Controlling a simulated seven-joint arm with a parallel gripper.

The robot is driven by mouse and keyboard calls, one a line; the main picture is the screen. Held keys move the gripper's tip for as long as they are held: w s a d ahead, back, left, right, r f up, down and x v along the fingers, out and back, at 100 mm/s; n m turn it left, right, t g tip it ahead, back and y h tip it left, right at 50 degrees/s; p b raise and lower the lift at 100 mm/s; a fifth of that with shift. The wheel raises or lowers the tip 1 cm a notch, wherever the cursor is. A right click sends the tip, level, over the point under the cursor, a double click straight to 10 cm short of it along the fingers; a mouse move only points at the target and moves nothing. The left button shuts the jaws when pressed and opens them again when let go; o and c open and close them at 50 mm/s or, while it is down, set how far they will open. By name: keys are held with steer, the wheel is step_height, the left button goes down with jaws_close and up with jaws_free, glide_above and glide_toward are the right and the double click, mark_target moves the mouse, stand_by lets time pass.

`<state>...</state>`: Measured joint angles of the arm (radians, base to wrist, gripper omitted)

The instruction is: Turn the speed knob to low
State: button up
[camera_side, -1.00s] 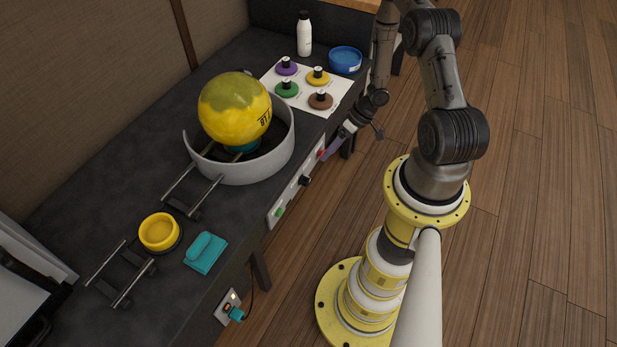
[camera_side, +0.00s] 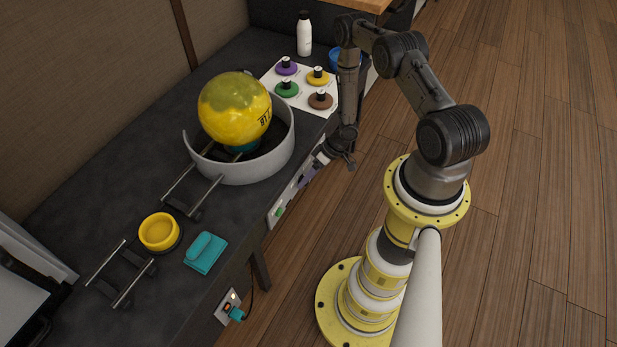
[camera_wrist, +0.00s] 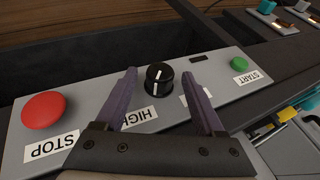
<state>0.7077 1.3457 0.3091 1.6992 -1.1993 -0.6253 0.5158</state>
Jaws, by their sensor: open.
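The speed knob (camera_wrist: 158,78) is black with a white pointer line, on a grey control panel (camera_wrist: 95,95) in the wrist view. A label reading HIGH (camera_wrist: 140,115) lies beside it, partly covered by a finger; another label to the right of it is mostly hidden. My gripper (camera_wrist: 166,80) is open, with one purple finger on each side of the knob and gaps between. I cannot tell how far its tips are from the panel. In the side view my gripper (camera_side: 306,178) is at the panel on the table's front and hides the knob.
On the panel, a red button (camera_wrist: 43,110) labelled STOP is left of the knob and a green button (camera_wrist: 239,63) labelled START is right. A yellow ball (camera_side: 234,110) sits in a grey ring (camera_side: 245,172) on the table above. A teal cloth-like item (camera_side: 205,252) lies nearby.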

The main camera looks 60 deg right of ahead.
jaws_close()
stand_by(0.3)
steer(key=shift+r, duration=0.1)
steer(key=shift+a+n+h, duration=0.2)
steer(key=shift+h, duration=0.6)
steer(key=shift+a+n+h, duration=0.15)
steer(key=shift+n+h, duration=0.05)
steer(key=shift+h, duration=0.6)
steer(key=h, duration=0.4)
steer(key=shift+a+n, duration=0.35)
steer(key=shift+n, duration=0.05)
steer(key=h, duration=0.2)
steer(key=n+h, duration=0.1)
steer(key=shift+a+f+h, duration=0.2)
steer(key=shift+a+h, duration=0.15)
steer(key=shift+h, duration=0.05)
steer(key=shift+w+a+f+n+t+h, duration=0.1)
steer(key=shift+n+t+h, duration=0.1)
steer(key=shift+h, duration=0.75)
steer(key=shift+f+n+t+h, duration=0.1)
steer(key=shift+n+h, duration=0.1)
steer(key=shift+h, duration=0.75)
